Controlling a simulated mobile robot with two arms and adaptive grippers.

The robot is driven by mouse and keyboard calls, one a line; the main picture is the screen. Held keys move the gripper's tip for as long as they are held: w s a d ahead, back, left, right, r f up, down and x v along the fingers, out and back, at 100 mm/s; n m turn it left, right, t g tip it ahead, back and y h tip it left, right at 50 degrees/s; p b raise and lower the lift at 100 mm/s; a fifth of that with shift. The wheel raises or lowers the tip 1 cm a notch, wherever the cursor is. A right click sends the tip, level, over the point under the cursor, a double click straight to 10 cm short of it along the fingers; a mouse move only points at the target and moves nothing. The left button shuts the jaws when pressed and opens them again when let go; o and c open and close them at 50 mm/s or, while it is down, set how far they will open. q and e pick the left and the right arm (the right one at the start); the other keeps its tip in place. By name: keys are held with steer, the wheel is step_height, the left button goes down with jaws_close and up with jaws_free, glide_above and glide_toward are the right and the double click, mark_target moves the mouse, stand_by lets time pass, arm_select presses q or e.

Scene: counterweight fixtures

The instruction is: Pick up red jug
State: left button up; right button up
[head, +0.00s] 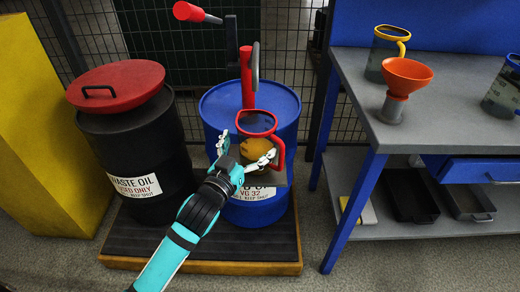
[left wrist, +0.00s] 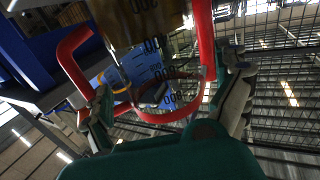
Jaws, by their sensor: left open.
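The red jug (head: 256,145) has a red rim, a red side handle and a see-through body with amber liquid. It is in front of the blue drum (head: 222,108), below the red pump. My left gripper (head: 244,153) is open, with one finger at the jug's left and the other near its handle side. My right gripper is not in view.
A black waste drum with a red lid (head: 117,86) stands left of the blue drum on a low pallet (head: 200,267). The pump crank (head: 196,13) rises above. A bench (head: 440,112) at right holds a yellow-rimmed jug (head: 382,52), an orange funnel (head: 406,76) and another jug.

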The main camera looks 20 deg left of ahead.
mark_target(264, 127)
arm_select(q)
steer(key=w, duration=0.3)
steer(key=shift+w+d, duration=0.4)
steer(key=shift+w, duration=0.2)
steer(key=shift+c, duration=0.5)
steer(key=c, duration=0.5)
steer(key=shift+r, duration=0.1)
steer(key=c, duration=0.8)
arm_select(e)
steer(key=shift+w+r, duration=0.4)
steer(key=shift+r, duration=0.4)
